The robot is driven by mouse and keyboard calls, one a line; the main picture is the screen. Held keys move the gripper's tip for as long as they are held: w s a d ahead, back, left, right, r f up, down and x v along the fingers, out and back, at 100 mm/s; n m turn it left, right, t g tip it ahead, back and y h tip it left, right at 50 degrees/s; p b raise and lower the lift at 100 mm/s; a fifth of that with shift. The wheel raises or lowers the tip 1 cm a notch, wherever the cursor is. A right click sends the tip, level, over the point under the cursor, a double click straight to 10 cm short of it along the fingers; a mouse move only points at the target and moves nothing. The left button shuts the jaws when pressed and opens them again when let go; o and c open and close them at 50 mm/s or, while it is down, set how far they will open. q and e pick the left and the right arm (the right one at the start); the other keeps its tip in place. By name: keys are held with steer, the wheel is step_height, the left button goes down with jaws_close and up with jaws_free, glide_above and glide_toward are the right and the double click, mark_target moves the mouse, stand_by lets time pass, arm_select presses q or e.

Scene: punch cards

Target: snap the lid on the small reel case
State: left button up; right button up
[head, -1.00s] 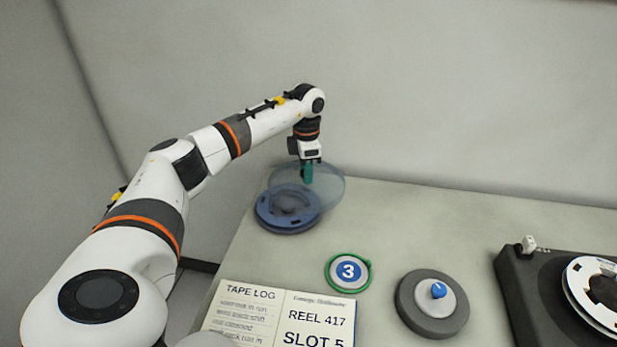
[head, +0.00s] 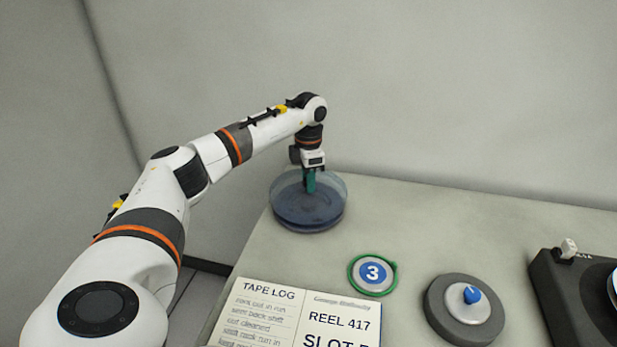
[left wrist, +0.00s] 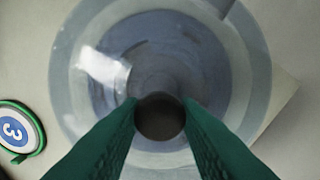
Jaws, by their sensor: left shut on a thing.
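The small reel case (head: 306,220) is a round dark blue base at the back left of the table. The clear round lid (head: 335,186) is above it, roughly lined up with it; I cannot tell whether they touch. My left gripper (head: 310,183) points down with green fingers shut on the lid's central knob. In the left wrist view the dark round knob (left wrist: 160,117) sits between the fingertips. There the clear lid (left wrist: 84,100) covers the blue case beneath, which shows through it. My right gripper is not in view.
An open tape log (head: 270,312) lies at the front. A black machine (head: 570,285) stands at the right. The table between is clear.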

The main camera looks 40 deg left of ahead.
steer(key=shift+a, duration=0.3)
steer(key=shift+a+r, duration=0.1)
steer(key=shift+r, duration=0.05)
arm_select(q)
steer(key=shift+p, duration=0.6)
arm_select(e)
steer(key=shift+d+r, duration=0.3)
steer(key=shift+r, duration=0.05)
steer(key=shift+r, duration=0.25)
arm_select(q)
steer(key=shift+f, duration=0.9)
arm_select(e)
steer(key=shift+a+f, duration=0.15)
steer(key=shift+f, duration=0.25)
arm_select(q)
steer(key=shift+f, duration=0.1)
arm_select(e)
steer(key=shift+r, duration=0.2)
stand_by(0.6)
arm_select(q)
steer(key=shift+f+b, duration=0.35)
steer(key=shift+f, duration=0.5)
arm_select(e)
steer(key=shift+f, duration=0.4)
arm_select(q)
steer(key=o, duration=0.9)
